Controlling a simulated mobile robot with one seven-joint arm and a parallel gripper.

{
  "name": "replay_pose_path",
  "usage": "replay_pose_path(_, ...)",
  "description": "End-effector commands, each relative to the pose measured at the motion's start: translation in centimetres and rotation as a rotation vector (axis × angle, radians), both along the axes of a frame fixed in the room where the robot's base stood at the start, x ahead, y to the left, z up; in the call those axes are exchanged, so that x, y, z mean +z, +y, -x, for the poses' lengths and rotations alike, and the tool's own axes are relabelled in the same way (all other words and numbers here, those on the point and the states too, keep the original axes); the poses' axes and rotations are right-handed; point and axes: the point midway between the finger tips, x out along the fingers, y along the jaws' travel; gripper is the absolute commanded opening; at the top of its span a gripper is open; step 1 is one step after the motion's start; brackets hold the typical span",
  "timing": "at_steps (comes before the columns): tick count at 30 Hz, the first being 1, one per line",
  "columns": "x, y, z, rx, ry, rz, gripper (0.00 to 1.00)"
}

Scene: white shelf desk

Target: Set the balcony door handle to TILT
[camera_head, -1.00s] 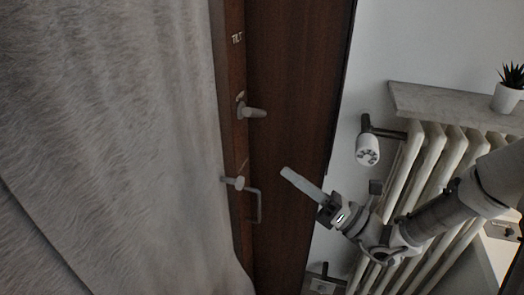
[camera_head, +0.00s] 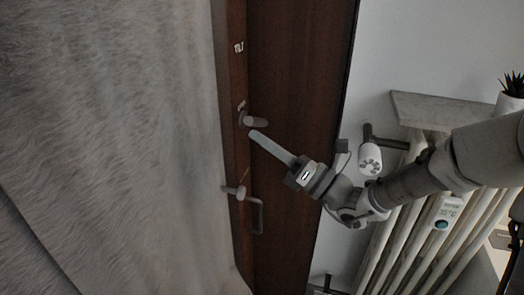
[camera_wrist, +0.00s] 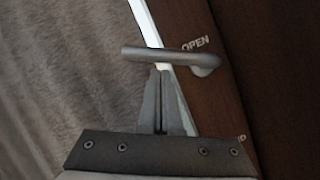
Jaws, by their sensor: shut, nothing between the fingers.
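The balcony door handle (camera_head: 255,121) is a grey lever on the brown door frame, lying roughly level in the head view. It also shows in the wrist view (camera_wrist: 160,54), its lever crossing just beyond my fingertips. The TILT label (camera_head: 239,47) is higher on the frame, and an OPEN label (camera_wrist: 195,45) is beside the handle's hub. My gripper (camera_head: 257,136) is shut and empty, its long fingers just below the lever in the head view. It also shows in the wrist view (camera_wrist: 160,75). Whether the tips touch the lever I cannot tell.
A lower grey fitting (camera_head: 236,192) with a bent pull (camera_head: 258,215) is below the handle. A grey curtain (camera_head: 110,150) hangs close on the left. A radiator (camera_head: 405,235) with a white valve knob (camera_head: 370,160) and a ledge with a potted plant (camera_head: 510,100) are at the right.

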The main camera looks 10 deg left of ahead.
Motion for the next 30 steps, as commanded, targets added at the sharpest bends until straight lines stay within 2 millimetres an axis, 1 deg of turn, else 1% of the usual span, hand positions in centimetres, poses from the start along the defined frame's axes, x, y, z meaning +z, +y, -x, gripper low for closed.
replay_pose_path(13, 0.22, -0.02, -0.01, 0.000, 0.008, -0.001, 0.00)
replay_pose_path(18, 0.68, -0.03, -0.04, 0.000, 0.040, -0.003, 0.00)
replay_pose_path(30, 0.86, -0.01, -0.06, 0.001, 0.083, -0.006, 0.00)
